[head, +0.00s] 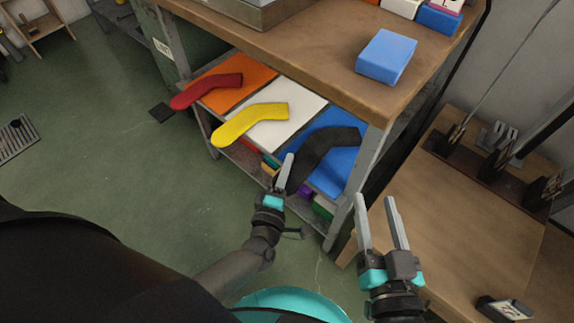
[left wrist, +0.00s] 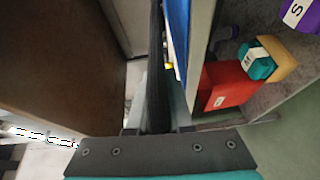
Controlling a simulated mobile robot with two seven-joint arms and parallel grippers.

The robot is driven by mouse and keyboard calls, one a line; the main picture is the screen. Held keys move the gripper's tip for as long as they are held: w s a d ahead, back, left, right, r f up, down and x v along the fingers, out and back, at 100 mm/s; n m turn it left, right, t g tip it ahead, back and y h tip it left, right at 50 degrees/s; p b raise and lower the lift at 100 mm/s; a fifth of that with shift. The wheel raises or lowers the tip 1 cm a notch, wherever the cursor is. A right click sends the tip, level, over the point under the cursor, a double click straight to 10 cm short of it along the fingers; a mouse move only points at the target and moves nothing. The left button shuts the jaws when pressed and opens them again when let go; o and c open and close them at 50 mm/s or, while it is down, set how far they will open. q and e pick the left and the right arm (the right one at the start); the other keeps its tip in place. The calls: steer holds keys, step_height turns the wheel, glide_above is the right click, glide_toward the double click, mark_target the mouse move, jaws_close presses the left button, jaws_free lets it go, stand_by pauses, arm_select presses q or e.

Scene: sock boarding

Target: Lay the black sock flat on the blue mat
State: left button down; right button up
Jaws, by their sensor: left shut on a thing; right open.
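The black sock (head: 322,147) lies along the blue mat (head: 335,172) on the shelf, with its foot end reaching past the mat's near edge. My left gripper (head: 284,172) is at that end and is shut on the sock. In the left wrist view the sock (left wrist: 156,70) runs edge-on between the fingers, with the blue mat (left wrist: 180,40) beside it. My right gripper (head: 380,222) is open and empty, in front of the shelf's right post.
A yellow sock (head: 250,122) lies on a white mat (head: 285,110) and a red sock (head: 205,90) on an orange mat (head: 250,78). The bench top (head: 290,50) overhangs the shelf. Boxes, one red (left wrist: 222,85), sit below the mats. A wooden table (head: 450,220) stands at right.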

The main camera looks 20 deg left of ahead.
arm_select(q)
steer(key=shift+f, duration=0.15)
arm_select(e)
steer(key=shift+s+a+r+t, duration=0.1)
steer(key=shift+s+r+t, duration=0.1)
steer(key=shift+t, duration=0.1)
arm_select(q)
steer(key=c, duration=0.7)
jaws_free()
steer(key=shift+c, duration=0.6)
steer(key=o, duration=0.4)
steer(key=shift+f, duration=0.1)
steer(key=shift+s, duration=0.1)
